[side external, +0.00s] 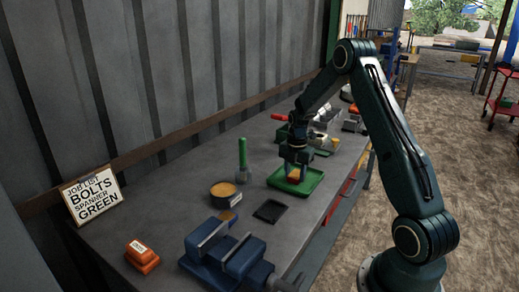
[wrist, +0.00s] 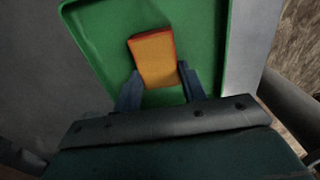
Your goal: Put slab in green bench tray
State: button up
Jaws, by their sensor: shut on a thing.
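The slab (wrist: 156,60) is a small block with a yellow-orange top and red edges. In the side view the slab (side external: 294,175) is at my gripper's fingertips, over the green bench tray (side external: 312,183). My gripper (wrist: 160,88) is shut on the slab, with one dark finger on each side of it. In the wrist view the green tray (wrist: 98,38) lies beneath and around the slab. I cannot tell whether the slab touches the tray floor. My gripper (side external: 295,165) points down in the side view.
A green-handled tool (side external: 242,158), a round tin (side external: 224,192) and a black flat pad (side external: 270,211) are left of the tray. A blue vise (side external: 228,252) and an orange block (side external: 142,256) are nearer. Several machine parts (side external: 322,138) stand behind. A sign (side external: 92,194) leans on the wall.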

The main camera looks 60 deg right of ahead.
aim_at(294, 176)
jog(key=o, duration=1.3)
jog(key=shift+c, duration=0.2)
notch_tip(294, 176, up, 12)
jog(key=shift+r, duration=0.15)
jog(key=shift+a, duration=0.1)
